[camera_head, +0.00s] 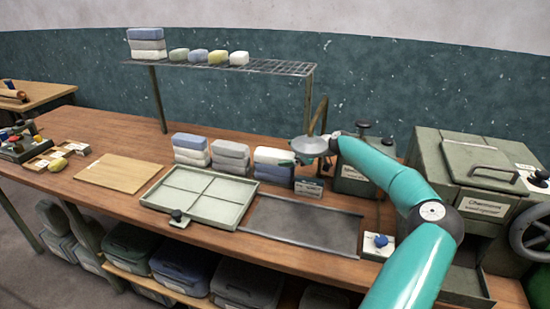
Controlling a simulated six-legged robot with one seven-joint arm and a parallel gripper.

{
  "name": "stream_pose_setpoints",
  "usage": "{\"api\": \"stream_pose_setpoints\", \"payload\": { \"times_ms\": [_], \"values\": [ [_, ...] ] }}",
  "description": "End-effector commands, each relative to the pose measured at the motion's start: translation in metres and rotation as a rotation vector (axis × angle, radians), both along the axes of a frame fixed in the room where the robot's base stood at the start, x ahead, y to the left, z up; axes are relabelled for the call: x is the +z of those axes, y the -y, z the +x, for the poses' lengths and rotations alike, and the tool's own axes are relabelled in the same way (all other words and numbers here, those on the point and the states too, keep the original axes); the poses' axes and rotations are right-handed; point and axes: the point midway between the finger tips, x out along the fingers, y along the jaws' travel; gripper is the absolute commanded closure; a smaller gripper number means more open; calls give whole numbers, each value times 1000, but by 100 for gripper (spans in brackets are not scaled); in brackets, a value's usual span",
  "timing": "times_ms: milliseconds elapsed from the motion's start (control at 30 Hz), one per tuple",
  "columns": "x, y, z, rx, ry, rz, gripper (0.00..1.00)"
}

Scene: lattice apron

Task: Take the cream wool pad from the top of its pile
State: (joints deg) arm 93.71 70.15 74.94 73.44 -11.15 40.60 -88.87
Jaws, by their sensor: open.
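Three piles of wool pads stand on the wooden bench. The right pile has a cream pad (271,155) on top, with a blue-grey pad showing at its bottom. The middle pile (230,155) looks grey throughout. The left pile (190,150) has a blue pad on top and pale pads below. My gripper (293,161) is at the right end of the right pile, close to the cream pad; its small fingers are open. I cannot tell whether they touch the pad. My wrist hides what lies just behind.
A wire shelf (262,66) above the bench carries a pad pile (147,45) and several loose pads. A divided tray (199,196) and a dark recessed plate (300,224) lie before the piles. A small labelled card (308,187) and grey machine (480,160) stand right.

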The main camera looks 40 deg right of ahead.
Motion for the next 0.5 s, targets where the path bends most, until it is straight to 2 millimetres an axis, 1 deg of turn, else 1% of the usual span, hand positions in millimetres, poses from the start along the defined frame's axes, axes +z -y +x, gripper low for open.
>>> {"api": "stream_pose_setpoints", "payload": {
  "times_ms": [33,167,400,500],
  "values": [
    [-2,-2,5,2,0,1,14],
    [-6,-3,13,1,0,1,14],
    [-25,-8,44,1,1,2,14],
    [-30,-9,52,1,0,0,14]
  ]
}}
